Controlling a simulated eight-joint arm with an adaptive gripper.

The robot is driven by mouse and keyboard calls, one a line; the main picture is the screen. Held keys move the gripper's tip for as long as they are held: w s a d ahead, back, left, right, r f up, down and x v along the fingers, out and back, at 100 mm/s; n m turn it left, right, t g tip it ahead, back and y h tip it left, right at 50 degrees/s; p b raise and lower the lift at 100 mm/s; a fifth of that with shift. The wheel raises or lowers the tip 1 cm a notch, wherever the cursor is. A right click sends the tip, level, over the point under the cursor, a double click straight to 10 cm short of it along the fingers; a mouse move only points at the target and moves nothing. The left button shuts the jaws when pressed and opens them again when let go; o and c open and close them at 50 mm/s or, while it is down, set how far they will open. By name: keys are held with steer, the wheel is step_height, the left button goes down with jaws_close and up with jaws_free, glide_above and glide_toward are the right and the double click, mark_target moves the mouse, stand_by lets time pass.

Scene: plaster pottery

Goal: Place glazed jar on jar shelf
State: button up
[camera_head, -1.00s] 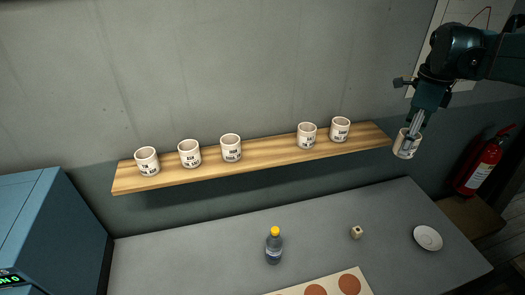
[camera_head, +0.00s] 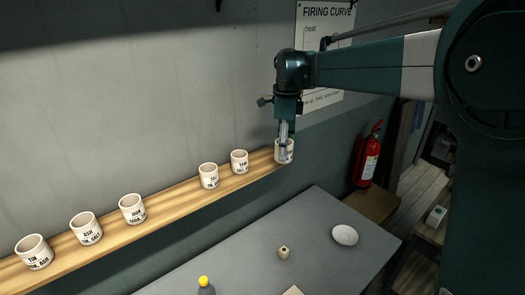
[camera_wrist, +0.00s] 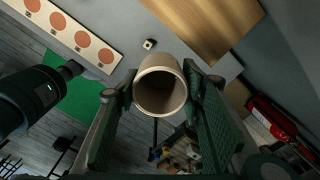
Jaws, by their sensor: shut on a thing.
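My gripper (camera_head: 284,140) is shut on a cream jar (camera_head: 284,155) and holds it upright at the right end of the wooden jar shelf (camera_head: 262,167). In the wrist view the jar (camera_wrist: 161,88) sits between the two green fingers (camera_wrist: 160,95), its open mouth toward the camera. The shelf (camera_wrist: 208,22) shows there above the jar. I cannot tell whether the jar's base touches the shelf. Several labelled cream jars stand on the shelf; the nearest one (camera_head: 239,161) is to the left of the held jar, with a gap between.
A red fire extinguisher (camera_head: 369,155) stands to the right. A firing chart (camera_head: 330,75) hangs on the wall behind my arm.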

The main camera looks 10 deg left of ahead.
steer(key=shift+w+a+f+p, duration=0.35)
steer(key=shift+w+a+f, duration=0.2)
steer(key=shift+w+a, duration=0.8)
steer(key=shift+w+a+f+p, duration=0.35)
steer(key=shift+w+a+f, duration=0.15)
steer(key=shift+w+a, duration=0.9)
steer(key=shift+w+a+f+p, duration=0.35)
steer(key=shift+w+a+f, duration=0.2)
steer(key=shift+w+a, duration=0.8)
steer(key=shift+f, duration=0.1)
step_height(320, 180, down, 2)
steer(key=shift+f, duration=0.2)
steer(key=shift+w+a+f+p, duration=0.15)
steer(key=shift+f+p, duration=0.35)
steer(key=shift+f, duration=0.15)
steer(key=shift+f, duration=0.15)
steer(key=o, duration=1)
steer(key=shift+c, duration=0.2)
